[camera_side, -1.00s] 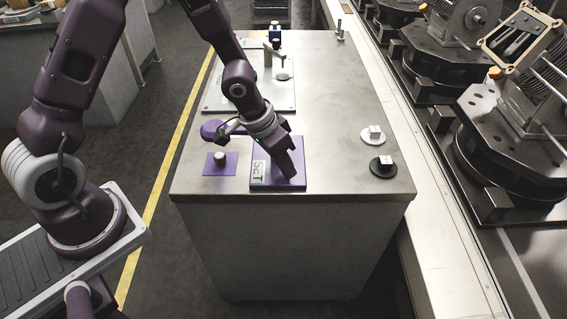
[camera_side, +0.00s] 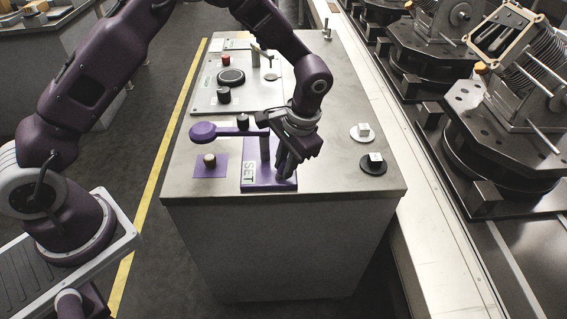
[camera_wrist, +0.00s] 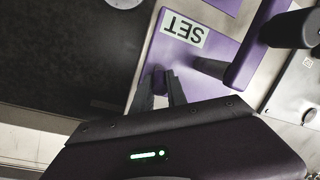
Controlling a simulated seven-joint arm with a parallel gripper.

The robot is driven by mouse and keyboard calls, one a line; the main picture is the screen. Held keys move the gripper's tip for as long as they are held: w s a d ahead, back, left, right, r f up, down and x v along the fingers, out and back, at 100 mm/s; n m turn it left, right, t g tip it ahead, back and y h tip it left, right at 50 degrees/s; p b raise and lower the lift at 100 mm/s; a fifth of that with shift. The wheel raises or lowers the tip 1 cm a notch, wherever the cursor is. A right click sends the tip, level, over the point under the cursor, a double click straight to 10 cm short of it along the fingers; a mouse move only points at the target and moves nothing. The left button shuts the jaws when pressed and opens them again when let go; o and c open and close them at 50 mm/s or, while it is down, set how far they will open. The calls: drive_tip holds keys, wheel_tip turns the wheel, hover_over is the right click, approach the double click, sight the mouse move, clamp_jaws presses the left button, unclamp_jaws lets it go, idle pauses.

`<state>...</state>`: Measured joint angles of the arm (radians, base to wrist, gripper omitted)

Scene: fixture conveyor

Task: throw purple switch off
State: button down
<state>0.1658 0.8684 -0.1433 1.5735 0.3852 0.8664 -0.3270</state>
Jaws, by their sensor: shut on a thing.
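A purple plate (camera_side: 255,180) marked SET lies near the front edge of the bench top, and it fills the upper middle of the wrist view (camera_wrist: 205,88). A grey post stands on it, with a long purple bar reaching left from near its top to a round purple end (camera_side: 203,131). My gripper (camera_side: 283,172) points down at the plate's right part. In the wrist view its fingers (camera_wrist: 160,88) are close together with a small purple piece, apparently the purple switch (camera_wrist: 158,78), between their tips. The fingers hide most of it, so its tilt cannot be told.
A white-based knob (camera_side: 362,131) and a black-based knob (camera_side: 375,163) are on the right. A light panel (camera_side: 215,100) with a red button and dials is behind.

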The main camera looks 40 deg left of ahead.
idle(0.4)
drive_tip(key=c, duration=1.3)
unclamp_jaws()
drive_tip(key=s+a+r+t, duration=0.1)
drive_tip(key=s+r, duration=0.2)
drive_tip(key=r, duration=0.4)
drive_tip(key=s+a+r+n+t+h, duration=0.1)
drive_tip(key=s+r, duration=0.2)
drive_tip(key=r, duration=0.5)
drive_tip(key=s+a+r+t, duration=0.1)
drive_tip(key=s+a+r, duration=0.15)
drive_tip(key=r, duration=0.45)
drive_tip(key=s+r+t, duration=0.1)
drive_tip(key=s, duration=0.4)
drive_tip(key=s+n+t, duration=0.1)
drive_tip(key=s, duration=0.5)
drive_tip(key=s+a+r+t+h, duration=0.1)
drive_tip(key=s, duration=0.4)
drive_tip(key=shift+s+a+r, duration=0.1)
drive_tip(key=shift+s+r, duration=0.2)
